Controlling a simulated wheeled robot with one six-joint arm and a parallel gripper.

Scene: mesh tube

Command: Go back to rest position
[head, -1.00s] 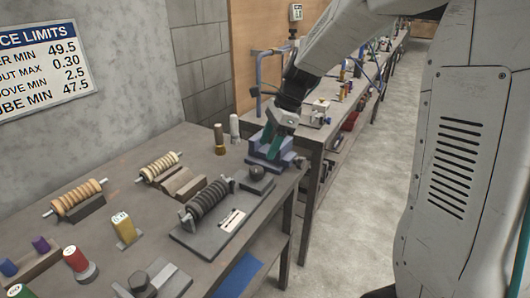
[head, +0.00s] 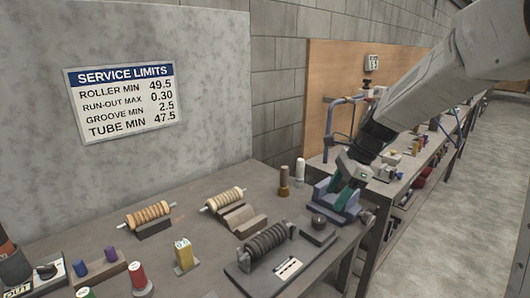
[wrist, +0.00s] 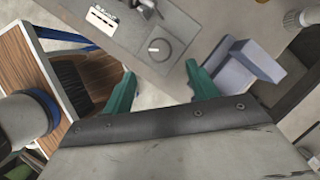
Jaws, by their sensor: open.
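My gripper (head: 347,194) is over the right end of the near bench, beside a blue-grey block fixture (head: 322,197). In the wrist view its two green fingers (wrist: 160,88) are spread apart with nothing between them. The bench edge and floor show beyond the fingers. The blue-grey fixture (wrist: 245,65) is just right of the right finger in that view. I cannot tell whether they touch.
The bench (head: 200,262) holds a dark ribbed roller (head: 265,243) on a stand, two tan rollers (head: 148,215) (head: 224,199), a yellow block (head: 184,254) and upright cylinders (head: 284,180). A limits sign (head: 122,101) hangs on the wall. Floor (head: 455,215) is clear at right.

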